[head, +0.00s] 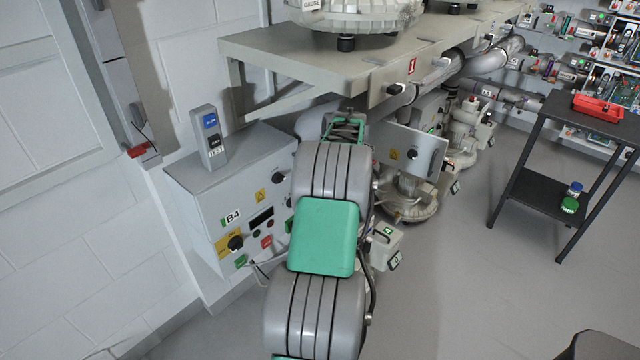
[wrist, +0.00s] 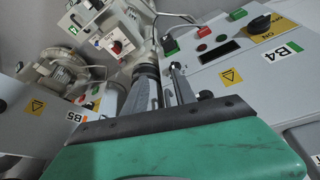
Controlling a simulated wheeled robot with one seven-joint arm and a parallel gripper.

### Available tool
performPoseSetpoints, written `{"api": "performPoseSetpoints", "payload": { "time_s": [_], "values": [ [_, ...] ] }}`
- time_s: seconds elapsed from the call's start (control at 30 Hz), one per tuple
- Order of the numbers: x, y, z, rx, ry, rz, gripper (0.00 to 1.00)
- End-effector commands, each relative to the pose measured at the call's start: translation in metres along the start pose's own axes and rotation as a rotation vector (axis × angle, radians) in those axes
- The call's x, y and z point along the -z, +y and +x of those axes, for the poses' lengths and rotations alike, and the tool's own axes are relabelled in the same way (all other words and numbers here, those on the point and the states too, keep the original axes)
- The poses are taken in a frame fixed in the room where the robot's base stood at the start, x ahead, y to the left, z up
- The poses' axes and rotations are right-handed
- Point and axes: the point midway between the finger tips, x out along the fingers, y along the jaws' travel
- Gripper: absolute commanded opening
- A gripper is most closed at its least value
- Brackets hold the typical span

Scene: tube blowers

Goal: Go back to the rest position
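My arm, grey with green covers, reaches forward in the middle of the head view and hides the fingertips of my gripper there. In the wrist view the narrow grey fingers of my gripper (wrist: 164,85) stand beyond its green body and dark edge. Nothing is clearly held between them, and their gap is hard to judge against the background. The control box labelled B4 (head: 215,205) is left of my arm in the head view; it also shows at the right of the wrist view (wrist: 275,80), with a black knob and coloured buttons.
A bench (head: 290,50) carrying machinery stands at the back, with blowers (head: 410,195) and pipes below it. A dark side table (head: 545,190) holds a red tray (head: 598,107).

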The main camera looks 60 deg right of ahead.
Motion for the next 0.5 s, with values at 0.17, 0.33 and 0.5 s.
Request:
{"api": "performPoseSetpoints", "payload": {
  "time_s": [0.17, 0.33, 0.5],
  "values": [
    [-0.0067, -0.0005, -0.0025, 0.0, 0.0, 0.0, 0.33],
    [-0.0063, -0.0003, -0.0026, 0.0, 0.0, 0.0, 0.33],
    [-0.0061, -0.0001, -0.0026, 0.0, 0.0, 0.018, 0.33]
  ]
}}
